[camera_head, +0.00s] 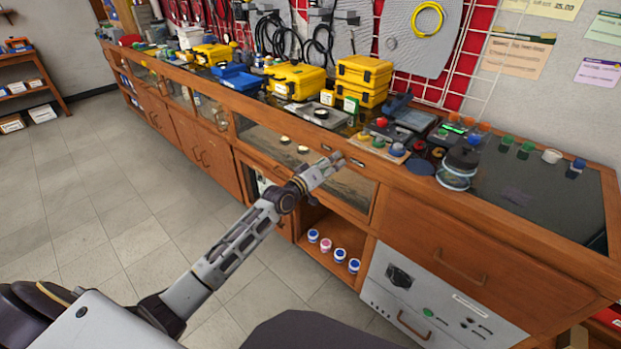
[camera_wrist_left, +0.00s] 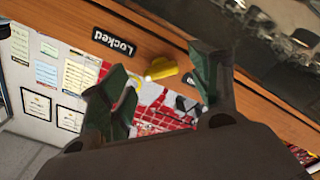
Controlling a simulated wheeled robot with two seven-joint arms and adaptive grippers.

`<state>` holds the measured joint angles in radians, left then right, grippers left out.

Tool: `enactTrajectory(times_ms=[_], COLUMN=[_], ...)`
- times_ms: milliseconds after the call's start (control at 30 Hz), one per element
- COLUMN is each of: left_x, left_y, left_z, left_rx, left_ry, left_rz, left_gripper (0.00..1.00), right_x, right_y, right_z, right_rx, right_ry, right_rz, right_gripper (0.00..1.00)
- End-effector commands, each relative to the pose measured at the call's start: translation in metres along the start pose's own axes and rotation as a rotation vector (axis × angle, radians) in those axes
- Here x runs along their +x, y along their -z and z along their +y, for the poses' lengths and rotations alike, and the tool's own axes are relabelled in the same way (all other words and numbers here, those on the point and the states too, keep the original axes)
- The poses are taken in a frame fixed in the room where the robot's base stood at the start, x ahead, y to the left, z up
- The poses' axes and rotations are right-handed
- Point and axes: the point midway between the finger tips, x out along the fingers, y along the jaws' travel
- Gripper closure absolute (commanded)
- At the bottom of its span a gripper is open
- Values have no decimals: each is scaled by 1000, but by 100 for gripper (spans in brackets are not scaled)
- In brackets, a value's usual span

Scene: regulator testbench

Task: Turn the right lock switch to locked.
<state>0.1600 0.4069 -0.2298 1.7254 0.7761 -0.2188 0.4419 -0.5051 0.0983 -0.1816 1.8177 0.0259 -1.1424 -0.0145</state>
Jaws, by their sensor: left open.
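A small yellow lock switch (camera_wrist_left: 161,69) sits on the wooden cabinet rail in the left wrist view. A black "Locked" label (camera_wrist_left: 113,41) is beside it, appearing upside down. My left gripper (camera_wrist_left: 160,76) is open, with one finger on each side of the switch in the picture; I cannot tell whether either finger touches it. In the head view, my left gripper (camera_head: 332,162) is at the counter's front rail, near a small dark label (camera_head: 357,162). The switch is too small or hidden to make out there. My right gripper is not in view.
The glass-topped counter (camera_head: 520,190) holds yellow cases (camera_head: 296,80), a blue case (camera_head: 237,77) and a jar (camera_head: 457,170). Below the rail are a glass front, an open shelf with several small jars, and a grey panel (camera_head: 405,290). The tiled floor at left is clear.

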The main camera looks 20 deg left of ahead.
Motion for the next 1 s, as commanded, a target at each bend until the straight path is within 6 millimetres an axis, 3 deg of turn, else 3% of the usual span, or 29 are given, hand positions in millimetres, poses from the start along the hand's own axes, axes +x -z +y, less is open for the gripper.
enactTrajectory(times_ms=[1000], left_x=[-85], left_y=[0], left_z=[-1], left_rx=[2], left_ry=[2], left_rz=[-1], left_gripper=[38], right_x=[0], right_y=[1], right_z=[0], right_rx=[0], right_ry=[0], right_rz=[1], right_gripper=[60])
